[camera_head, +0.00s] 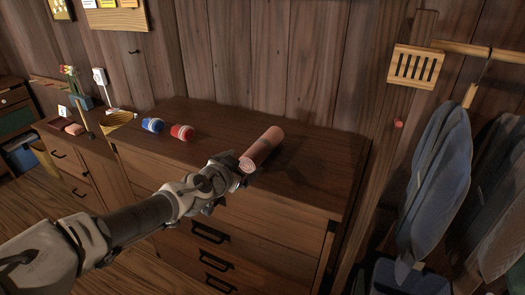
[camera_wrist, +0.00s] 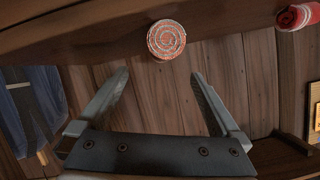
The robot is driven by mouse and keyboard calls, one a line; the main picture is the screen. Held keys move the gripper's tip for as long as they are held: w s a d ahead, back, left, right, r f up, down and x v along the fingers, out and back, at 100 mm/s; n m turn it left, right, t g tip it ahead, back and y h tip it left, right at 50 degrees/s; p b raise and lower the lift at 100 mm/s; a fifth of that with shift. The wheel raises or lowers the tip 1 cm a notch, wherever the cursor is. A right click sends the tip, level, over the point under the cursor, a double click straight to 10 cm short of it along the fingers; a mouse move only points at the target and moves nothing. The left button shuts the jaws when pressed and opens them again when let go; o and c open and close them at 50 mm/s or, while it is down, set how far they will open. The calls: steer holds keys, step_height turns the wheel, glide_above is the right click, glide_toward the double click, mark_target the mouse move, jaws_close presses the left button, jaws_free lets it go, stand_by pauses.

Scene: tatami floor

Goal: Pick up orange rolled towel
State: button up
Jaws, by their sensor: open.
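The orange rolled towel (camera_head: 265,145) lies on the dresser top (camera_head: 310,165) near its right part, with its spiral end facing my arm. My gripper (camera_head: 226,163) is at the dresser's front edge, close to that near end. In the wrist view the towel's round spiral end (camera_wrist: 166,40) shows beyond the fingertips, roughly centred between them. The two fingers (camera_wrist: 159,76) are spread apart with nothing between them. The towel and fingers look apart in the wrist view; the exact distance cannot be told. The towel's far length is hidden behind its end there.
A red rolled item (camera_head: 182,132) and a blue one (camera_head: 153,125) lie left of the towel; the red one also shows in the wrist view (camera_wrist: 297,17). Clothes (camera_head: 435,170) hang at the right. A plank wall (camera_head: 260,60) stands behind. The dresser top right of the towel is clear.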

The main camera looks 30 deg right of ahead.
mark_target(256, 153)
steer(key=b+x, duration=0.1)
steer(key=x, duration=0.5)
steer(key=shift+w+a+b+x, duration=0.1)
steer(key=shift+b+x, duration=0.1)
steer(key=shift+x, duration=1.15)
steer(key=shift+w+a+b+x, duration=0.1)
steer(key=shift+b+x, duration=0.05)
steer(key=shift+x, duration=1.2)
steer(key=shift+c, duration=0.2)
steer(key=c, duration=1.4)
steer(key=shift+o, duration=0.2)
steer(key=shift+r, duration=0.1)
